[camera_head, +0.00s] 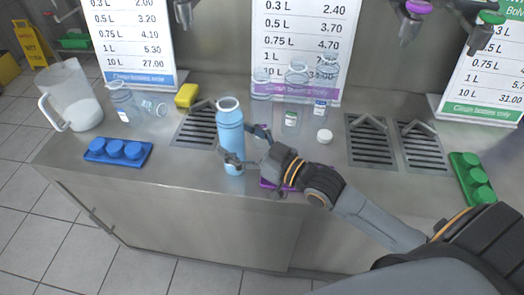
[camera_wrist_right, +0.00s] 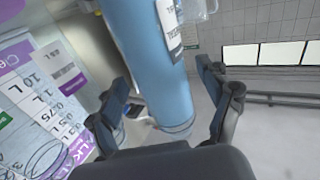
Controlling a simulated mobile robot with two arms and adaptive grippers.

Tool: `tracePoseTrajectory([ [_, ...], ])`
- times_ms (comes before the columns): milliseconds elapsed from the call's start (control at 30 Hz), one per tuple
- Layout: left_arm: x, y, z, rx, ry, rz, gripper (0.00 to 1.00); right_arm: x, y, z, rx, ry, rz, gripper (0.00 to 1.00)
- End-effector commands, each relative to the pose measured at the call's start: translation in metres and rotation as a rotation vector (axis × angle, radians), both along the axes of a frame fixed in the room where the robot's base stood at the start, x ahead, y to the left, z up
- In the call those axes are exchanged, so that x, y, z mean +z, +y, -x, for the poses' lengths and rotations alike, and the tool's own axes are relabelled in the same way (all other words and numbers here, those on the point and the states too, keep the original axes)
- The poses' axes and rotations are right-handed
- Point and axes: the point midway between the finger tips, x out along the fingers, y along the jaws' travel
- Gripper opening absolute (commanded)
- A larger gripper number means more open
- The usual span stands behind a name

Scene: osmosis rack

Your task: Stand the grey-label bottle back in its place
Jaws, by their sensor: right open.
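A light-blue bottle (camera_head: 231,135) stands upright near the counter's front edge. In the right wrist view the blue bottle (camera_wrist_right: 150,65) carries a pale label with dark print (camera_wrist_right: 170,25); I cannot tell for sure whether this is the grey label. My right gripper (camera_head: 238,146) is open, with its fingers on either side of the bottle's body. In the right wrist view the gripper's fingers (camera_wrist_right: 165,90) stand apart, with the bottle between them. Any contact is unclear. My left gripper is not in view.
Several clear bottles (camera_head: 296,95) stand behind, by the price signs (camera_head: 300,30). A clear bottle (camera_head: 154,108) lies near the yellow sponge (camera_head: 187,95). A blue cap holder (camera_head: 118,152), a jug (camera_head: 72,100) and a green cap holder (camera_head: 472,178) are to the sides. A purple tray (camera_head: 268,184) is partly hidden by my gripper.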

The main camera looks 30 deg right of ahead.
Motion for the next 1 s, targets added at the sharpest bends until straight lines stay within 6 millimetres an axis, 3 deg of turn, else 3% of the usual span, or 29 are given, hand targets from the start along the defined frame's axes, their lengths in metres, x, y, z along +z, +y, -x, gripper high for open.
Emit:
tracePoseTrajectory([
  [200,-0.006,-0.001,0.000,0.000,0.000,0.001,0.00,-0.002,-0.020,0.040,0.003,0.004,0.003,0.79],
  [500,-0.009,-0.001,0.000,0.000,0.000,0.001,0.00,-0.002,-0.042,0.077,0.000,0.004,0.000,0.79],
  [1000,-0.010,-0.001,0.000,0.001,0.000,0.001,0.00,0.001,-0.048,0.088,0.002,-0.001,-0.002,0.79],
])
